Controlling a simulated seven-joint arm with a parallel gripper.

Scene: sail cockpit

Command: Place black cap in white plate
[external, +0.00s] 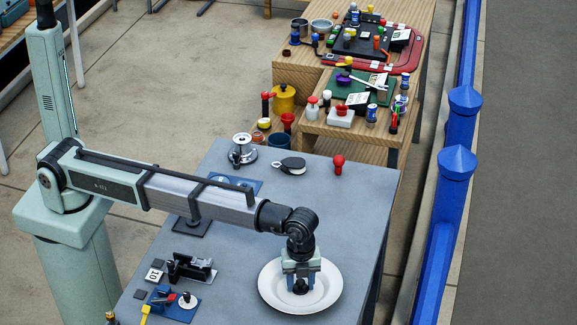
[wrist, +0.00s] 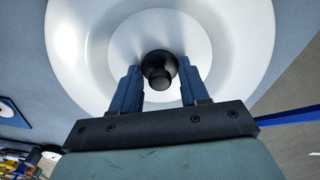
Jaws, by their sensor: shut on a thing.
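The white plate (external: 328,291) lies on the grey table near its right edge. In the wrist view the plate (wrist: 72,45) fills most of the upper picture. My gripper (external: 300,284) points down over the middle of the plate. Its blue fingers (wrist: 160,82) are closed on the black cap (wrist: 157,68), which sits between the fingertips. The cap (external: 300,287) appears within the plate's rim. I cannot tell whether it touches the plate's surface.
A red-topped piece (external: 338,164), a black pulley block (external: 289,165) and a silver winch (external: 242,152) stand at the table's far end. Small hardware, including a black clamp-like part (external: 190,268) and a blue plate with a knob (external: 174,304), lies at the left. The table's middle is clear.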

